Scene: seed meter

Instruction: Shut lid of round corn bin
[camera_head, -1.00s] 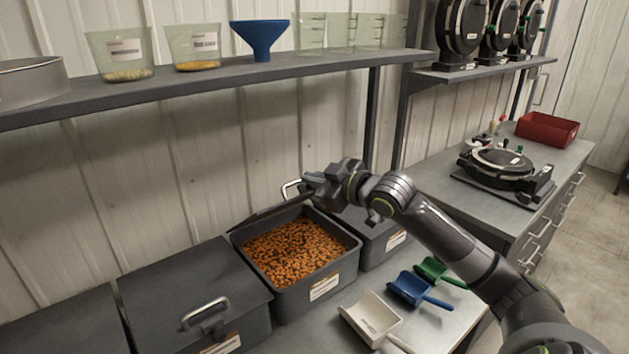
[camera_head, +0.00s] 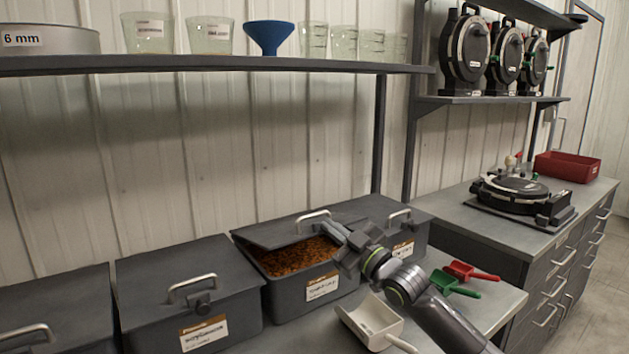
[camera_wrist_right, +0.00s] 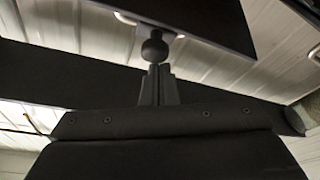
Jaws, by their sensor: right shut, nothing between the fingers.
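The open dark grey bin (camera_head: 295,300) stands on the counter and holds orange-brown kernels (camera_head: 298,258). Its label is too small to read surely. Its hinged lid (camera_head: 272,232) is tilted partway down over it, with a gap at the front showing the kernels. The lid has a metal handle (camera_head: 313,219). My right gripper (camera_head: 330,229) is at the lid's front right, close to the handle. In the right wrist view its fingers (camera_wrist_right: 158,78) are shut and empty, with a dark round knob (camera_wrist_right: 155,46) just past their tips. Whether they touch is unclear. My left gripper is not in view.
Closed bins flank it, one left (camera_head: 190,265) and one right (camera_head: 372,212). The shelf (camera_head: 200,64) overhangs behind.

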